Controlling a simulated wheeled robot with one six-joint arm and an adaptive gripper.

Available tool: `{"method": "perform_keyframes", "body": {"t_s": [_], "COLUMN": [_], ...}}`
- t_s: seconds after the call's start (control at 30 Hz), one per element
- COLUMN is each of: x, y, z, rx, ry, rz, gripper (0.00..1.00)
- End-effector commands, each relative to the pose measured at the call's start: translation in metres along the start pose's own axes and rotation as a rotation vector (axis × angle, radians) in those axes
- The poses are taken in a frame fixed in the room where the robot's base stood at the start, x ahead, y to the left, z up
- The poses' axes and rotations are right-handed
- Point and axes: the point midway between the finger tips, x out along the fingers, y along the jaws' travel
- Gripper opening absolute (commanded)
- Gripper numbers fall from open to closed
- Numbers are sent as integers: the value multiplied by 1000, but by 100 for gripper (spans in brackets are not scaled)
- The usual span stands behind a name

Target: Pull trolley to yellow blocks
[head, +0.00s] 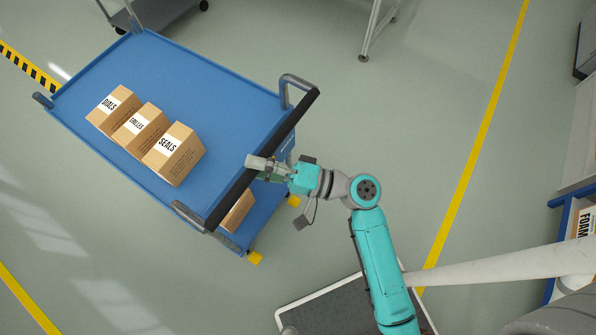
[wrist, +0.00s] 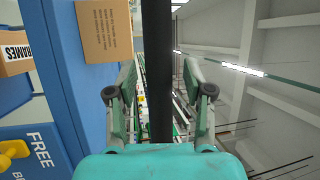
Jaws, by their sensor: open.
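The blue trolley (head: 225,75) stands at the left of the head view, with a black handle bar (head: 292,125) along its near end. My gripper (head: 257,168) is open at the middle of this bar. In the wrist view the bar (wrist: 157,50) runs upright between the two spread fingers, with a gap on each side. Two yellow blocks show in the head view, one (head: 255,258) at the trolley's lower corner and one (head: 294,201) just past its end near my wrist. Whether the blocks touch the trolley I cannot tell.
Cardboard boxes (head: 174,153) stand on the trolley's top deck; another (head: 237,212) shows below. A grey cart (head: 160,12) stands behind, and a metal-legged stand (head: 372,30) at the top. A yellow floor line (head: 490,110) runs at right, with open floor before it.

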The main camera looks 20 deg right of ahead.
Motion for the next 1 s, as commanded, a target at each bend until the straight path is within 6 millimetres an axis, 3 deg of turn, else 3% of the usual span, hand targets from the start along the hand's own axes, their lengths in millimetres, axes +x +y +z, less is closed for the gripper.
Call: {"method": "perform_keyframes", "body": {"t_s": [0.7,1.0], "x": [-84,-111], "y": [0,0], "z": [-1,0], "rx": [1,1], "ry": [6,4], "rz": [1,0], "gripper": [52,52]}}
